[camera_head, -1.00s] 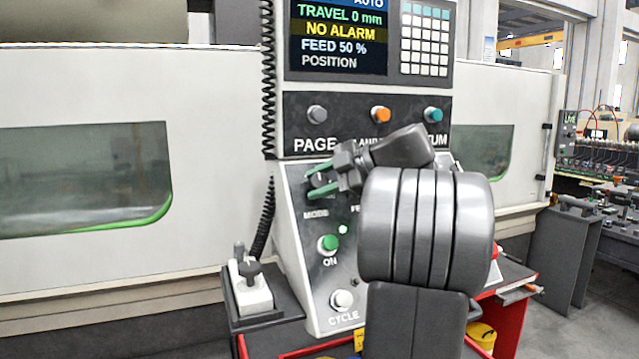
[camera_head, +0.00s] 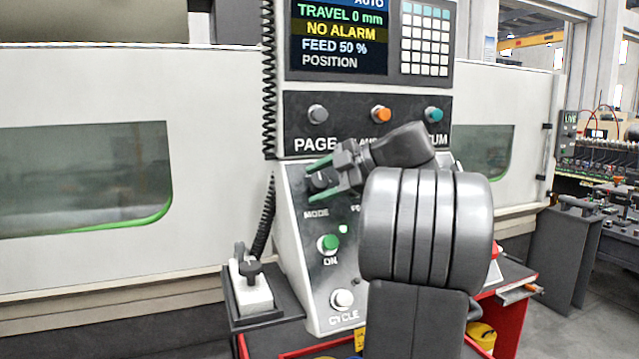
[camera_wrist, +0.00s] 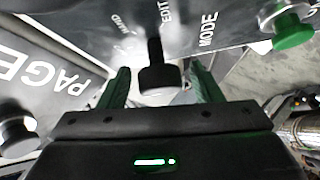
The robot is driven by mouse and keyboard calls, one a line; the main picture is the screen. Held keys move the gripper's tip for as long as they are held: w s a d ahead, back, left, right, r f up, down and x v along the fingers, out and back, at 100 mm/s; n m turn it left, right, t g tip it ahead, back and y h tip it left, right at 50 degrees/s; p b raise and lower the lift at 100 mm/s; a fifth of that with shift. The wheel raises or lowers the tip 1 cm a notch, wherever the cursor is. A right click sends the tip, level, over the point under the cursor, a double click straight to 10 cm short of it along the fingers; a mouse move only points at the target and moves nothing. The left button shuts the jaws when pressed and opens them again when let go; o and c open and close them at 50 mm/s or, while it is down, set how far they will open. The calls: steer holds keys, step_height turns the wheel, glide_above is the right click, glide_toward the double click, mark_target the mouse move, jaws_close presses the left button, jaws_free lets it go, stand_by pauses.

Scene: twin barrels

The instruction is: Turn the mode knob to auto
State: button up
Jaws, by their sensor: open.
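The mode knob (camera_head: 322,181) is a dark knob on the sloped panel, above the word MODE. In the wrist view the black knob (camera_wrist: 157,76) stands out from the panel near the labels HAND and EDIT; other label text is blurred. My gripper (camera_head: 328,181) is in front of the knob, its green fingers parted. In the wrist view the fingers of my gripper (camera_wrist: 162,85) lie on either side of the knob's outer end, with gaps visible on both sides. The screen (camera_head: 338,35) shows AUTO, partly cut off, at its top edge.
Page knob (camera_head: 317,114), orange knob (camera_head: 381,114) and teal knob (camera_head: 433,114) sit just above. A green ON button (camera_head: 328,243) and white CYCLE button (camera_head: 341,299) are below. A coiled cable (camera_head: 268,80) hangs at left, above a small joystick box (camera_head: 251,290).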

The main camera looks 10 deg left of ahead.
steer(key=b+v, duration=0.1)
steer(key=v, duration=1.2)
steer(key=shift+d+r, duration=0.2)
steer(key=shift+d, duration=0.15)
steer(key=shift+a, duration=0.1)
steer(key=p+x, duration=0.1)
steer(key=x, duration=1.2)
steer(key=shift+a+f, duration=0.2)
steer(key=shift+a, duration=0.1)
steer(key=shift+d, duration=0.15)
